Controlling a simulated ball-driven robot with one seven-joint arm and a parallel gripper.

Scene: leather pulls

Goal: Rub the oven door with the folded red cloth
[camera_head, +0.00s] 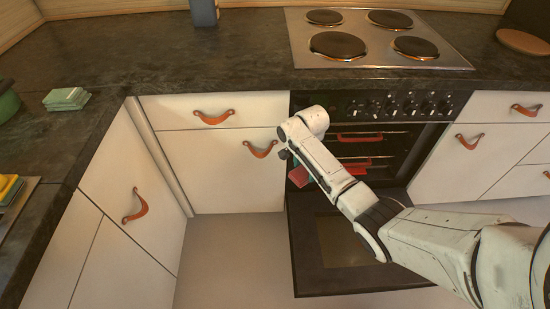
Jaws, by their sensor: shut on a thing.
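The oven (400,145) stands under the hob with its door (308,250) swung down open, the dark inner side with a glass pane facing up. My arm reaches in from the lower right, and its wrist is in front of the oven's left side. My gripper (297,164) is mostly hidden behind my own arm. It is shut on the folded red cloth (299,177), which shows as a small red patch left of the arm, above the door's hinge end in the picture. I cannot tell whether the cloth touches the door.
Red pieces (360,137) show at the oven's racks. The hob (370,40) is above, with several knobs below it. White drawers with leather pulls (214,117) flank the oven. Green folded cloths (67,98) lie on the dark counter (180,55). Floor (225,260) left of the door is clear.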

